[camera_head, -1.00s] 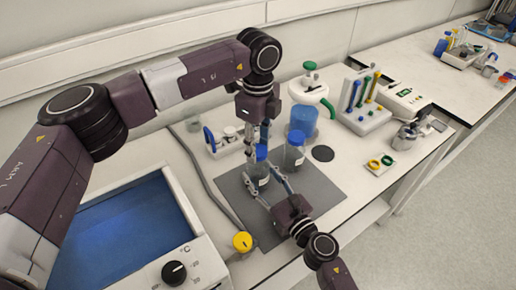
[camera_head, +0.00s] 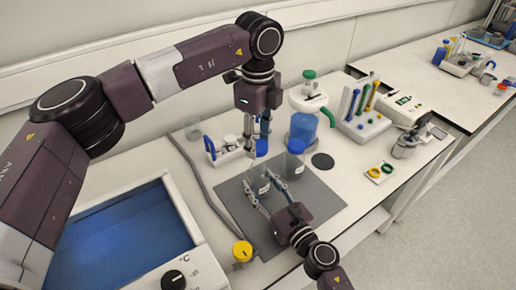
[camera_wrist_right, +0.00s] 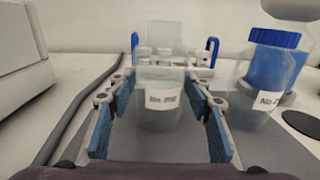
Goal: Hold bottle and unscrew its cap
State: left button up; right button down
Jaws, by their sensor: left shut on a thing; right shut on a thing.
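A clear bottle (camera_head: 257,186) with a white label stands upright above the grey mat (camera_head: 318,207). My right gripper (camera_head: 262,191) is shut around its sides; in the right wrist view the bottle (camera_wrist_right: 161,113) sits between the blue finger pads, with no cap on its top. My left gripper (camera_head: 260,139) points down above the bottle and is shut on a blue cap (camera_head: 262,147). The cap appears apart from the bottle's mouth, just above it. Neither the left gripper nor this cap shows in the right wrist view.
A second clear bottle (camera_head: 293,165) with a blue cap stands close on the right. Behind are a blue-filled vessel (camera_head: 303,130) and a white stand with blue handles (camera_head: 228,150). A blue-filled bath (camera_head: 122,232) and a yellow-topped item (camera_head: 242,251) lie left.

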jog(key=c, duration=0.9)
grip_release()
